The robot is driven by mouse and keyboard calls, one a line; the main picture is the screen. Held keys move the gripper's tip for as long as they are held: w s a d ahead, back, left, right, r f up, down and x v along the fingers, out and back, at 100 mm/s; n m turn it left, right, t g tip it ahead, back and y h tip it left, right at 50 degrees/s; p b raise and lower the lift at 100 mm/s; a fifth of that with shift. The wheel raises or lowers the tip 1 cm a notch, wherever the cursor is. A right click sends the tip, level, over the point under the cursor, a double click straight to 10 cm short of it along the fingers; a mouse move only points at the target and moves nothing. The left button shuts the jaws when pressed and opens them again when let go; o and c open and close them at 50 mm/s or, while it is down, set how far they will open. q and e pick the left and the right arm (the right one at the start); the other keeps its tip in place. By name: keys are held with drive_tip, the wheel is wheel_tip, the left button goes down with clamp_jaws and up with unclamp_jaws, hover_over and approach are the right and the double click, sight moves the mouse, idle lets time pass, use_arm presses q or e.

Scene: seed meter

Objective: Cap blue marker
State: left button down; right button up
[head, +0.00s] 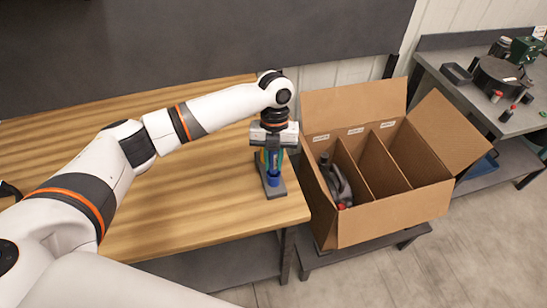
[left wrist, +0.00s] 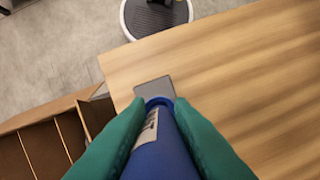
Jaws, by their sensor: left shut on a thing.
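My left gripper (head: 272,158) is over the right end of the wooden table, pointing down. Its green fingers (left wrist: 155,135) are shut on a blue cylinder with a white label, the blue marker (left wrist: 160,150). In the head view the lower part of the blue marker (head: 273,179) shows below the fingers, upright over a dark grey stand (head: 274,193). The stand's plate (left wrist: 154,87) also shows in the left wrist view. A darker blue ring shows at the marker's far end; I cannot tell whether a separate cap is there. My right gripper is not in view.
The wooden table (head: 190,215) is clear left of the stand. Right of it stands an open cardboard box (head: 395,217) with three compartments; a dark jug (head: 336,181) is in the left one. A grey side table (head: 455,88) with several items stands at the far right.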

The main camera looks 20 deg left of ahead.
sight(273, 173)
use_arm(q)
drive_tip(key=shift+f, duration=0.4)
drive_tip(key=shift+f, duration=0.3)
idle(0.3)
drive_tip(key=shift+f+b, duration=0.4)
drive_tip(key=shift+f, duration=0.35)
idle(1.2)
drive_tip(key=c, duration=1.2)
unclamp_jaws()
